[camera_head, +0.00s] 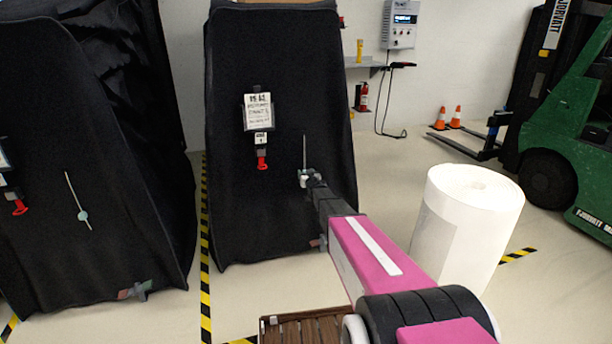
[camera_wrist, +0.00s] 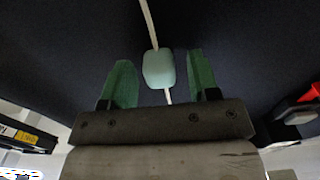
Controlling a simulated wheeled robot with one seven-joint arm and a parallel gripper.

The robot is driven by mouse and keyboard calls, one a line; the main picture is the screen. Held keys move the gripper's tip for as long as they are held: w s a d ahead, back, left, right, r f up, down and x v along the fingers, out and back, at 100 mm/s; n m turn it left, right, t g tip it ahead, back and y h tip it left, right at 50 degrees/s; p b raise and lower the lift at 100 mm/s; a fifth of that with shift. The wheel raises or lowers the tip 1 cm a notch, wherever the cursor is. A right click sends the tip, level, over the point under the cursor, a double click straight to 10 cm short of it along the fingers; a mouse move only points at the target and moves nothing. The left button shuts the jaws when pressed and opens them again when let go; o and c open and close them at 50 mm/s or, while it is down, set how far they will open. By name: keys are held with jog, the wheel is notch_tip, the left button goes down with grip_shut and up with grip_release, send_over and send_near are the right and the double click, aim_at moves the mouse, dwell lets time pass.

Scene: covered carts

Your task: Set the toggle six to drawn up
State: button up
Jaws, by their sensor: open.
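A pale green toggle (camera_wrist: 158,68) sits on a thin light cord in the wrist view, against a black cart cover. The cord (camera_head: 304,150) hangs on the front of the middle covered cart (camera_head: 275,215) in the head view. My gripper (camera_wrist: 160,80) is open, with its two green fingers on either side of the toggle and a visible gap to each. In the head view my gripper (camera_head: 306,178) is at the lower part of the cord and largely hides the toggle there. I cannot read a number for this toggle.
Another covered cart (camera_head: 75,150) stands at left with its own cord and toggle (camera_head: 83,215). A red pull tag (camera_head: 262,163) hangs below the label (camera_head: 258,111) on the middle cover. A white roll (camera_head: 465,235) stands right of my arm. A green forklift (camera_head: 575,130) is far right.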

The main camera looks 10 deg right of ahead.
aim_at(304, 151)
grip_shut()
notch_tip(304, 151, up, 11)
jog(key=shift+r, duration=0.15)
dwell(0.4)
grip_release()
jog(key=s+d, duration=0.1)
jog(key=s, duration=0.9)
jog(key=shift+s+d, duration=0.35)
